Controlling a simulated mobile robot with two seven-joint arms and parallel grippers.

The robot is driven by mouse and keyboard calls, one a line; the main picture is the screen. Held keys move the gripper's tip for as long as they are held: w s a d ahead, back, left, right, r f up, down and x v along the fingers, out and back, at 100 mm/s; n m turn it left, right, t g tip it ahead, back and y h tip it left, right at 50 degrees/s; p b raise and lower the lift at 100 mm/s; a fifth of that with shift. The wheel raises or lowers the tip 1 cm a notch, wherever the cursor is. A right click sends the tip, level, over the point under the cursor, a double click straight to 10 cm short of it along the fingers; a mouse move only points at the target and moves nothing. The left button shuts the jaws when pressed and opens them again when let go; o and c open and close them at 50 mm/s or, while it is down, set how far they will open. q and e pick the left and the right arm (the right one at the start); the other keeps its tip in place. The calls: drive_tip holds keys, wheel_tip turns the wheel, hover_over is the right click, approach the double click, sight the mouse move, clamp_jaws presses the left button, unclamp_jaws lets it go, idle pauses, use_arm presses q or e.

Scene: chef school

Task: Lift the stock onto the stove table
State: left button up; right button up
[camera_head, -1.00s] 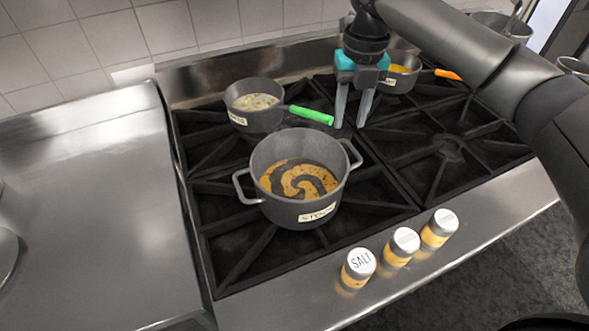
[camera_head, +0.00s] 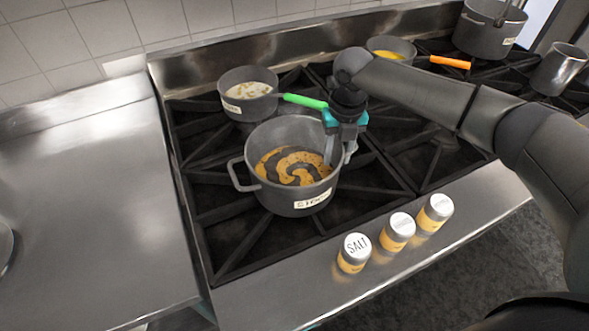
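The stock pot (camera_head: 284,203) is a dark grey two-handled pot with a white label and an orange-brown swirled liquid inside. It sits upright on the black grate near the front left of the stove. My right gripper (camera_head: 338,155), with teal parts and grey fingers, points down at the pot's right side, where the right handle is. Its fingers look apart, one by the inner rim and one further right. They largely hide the right handle, and I cannot see whether they touch it. The left handle (camera_head: 240,174) is free. My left gripper is not in view.
A small pot with a green handle (camera_head: 248,92) stands behind the stock pot. An orange-handled pan (camera_head: 391,47) and a large pot (camera_head: 487,36) stand further back right. Several shakers, including salt (camera_head: 354,253), line the front ledge. The steel counter (camera_head: 90,200) at left is mostly clear.

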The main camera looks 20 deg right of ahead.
drive_tip(key=shift+f, duration=0.25)
clamp_jaws()
drive_tip(key=shift+r, duration=0.1)
idle(1.1)
drive_tip(key=shift+w+r, duration=0.1)
drive_tip(key=shift+w, duration=0.05)
